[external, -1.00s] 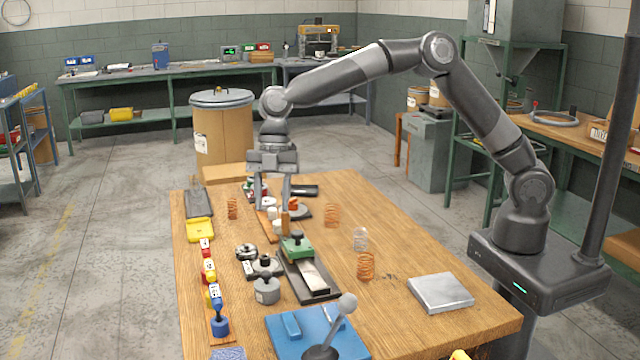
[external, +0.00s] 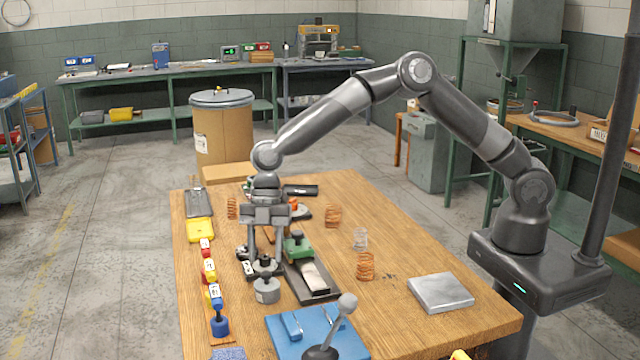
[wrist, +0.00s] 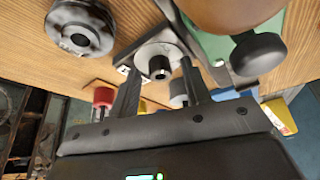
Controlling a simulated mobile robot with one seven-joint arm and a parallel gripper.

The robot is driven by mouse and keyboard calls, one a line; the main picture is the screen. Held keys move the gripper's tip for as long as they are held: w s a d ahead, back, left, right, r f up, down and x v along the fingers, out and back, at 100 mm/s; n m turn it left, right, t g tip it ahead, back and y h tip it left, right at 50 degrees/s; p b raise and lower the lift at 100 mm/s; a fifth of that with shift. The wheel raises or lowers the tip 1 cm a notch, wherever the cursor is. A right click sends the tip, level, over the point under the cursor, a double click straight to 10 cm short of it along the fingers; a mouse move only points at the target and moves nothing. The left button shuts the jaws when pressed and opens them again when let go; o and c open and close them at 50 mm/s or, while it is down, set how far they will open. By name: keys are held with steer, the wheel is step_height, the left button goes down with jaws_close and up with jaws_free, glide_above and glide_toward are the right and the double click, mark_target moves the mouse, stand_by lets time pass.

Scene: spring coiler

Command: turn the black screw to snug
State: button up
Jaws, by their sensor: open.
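The black screw (wrist: 160,69) shows in the wrist view as a small dark knob on a round grey disc (wrist: 153,52). The disc sits on a black base with a white label. My gripper (wrist: 161,75) is open, with one finger on each side of the screw in that view; I cannot tell whether either finger touches it. In the external view my gripper (external: 265,261) points down low over the bench, with its fingers around the disc fixture. The screw's black top (external: 265,260) shows there, partly crowded by the fingers.
A green block (external: 298,246) with a black knob stands close on the right. A grey weight (external: 267,291) stands just in front, a dark ring part behind left. A blue plate (external: 320,335) lies nearer the camera. The bench's right side has free room around a silver plate (external: 440,293).

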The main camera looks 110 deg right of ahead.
jaws_close()
stand_by(0.5)
steer(key=shift+m, duration=0.4)
steer(key=m+t, duration=0.1)
steer(key=m, duration=0.1)
steer(key=shift+s+m+h, duration=0.15)
steer(key=shift+m+h, duration=0.15)
steer(key=shift+m, duration=0.1)
steer(key=m, duration=0.1)
steer(key=m+t+h, duration=0.1)
steer(key=m, duration=0.2)
steer(key=shift+s+a, duration=0.1)
steer(key=shift+a, duration=0.15)
steer(key=m, duration=0.1)
steer(key=m+h, duration=0.1)
steer(key=m, duration=0.1)
steer(key=m+t+h, duration=0.1)
steer(key=m, duration=0.1)
steer(key=shift+a, duration=0.25)
steer(key=shift+m+h, duration=0.8)
steer(key=shift+m, duration=1.1)
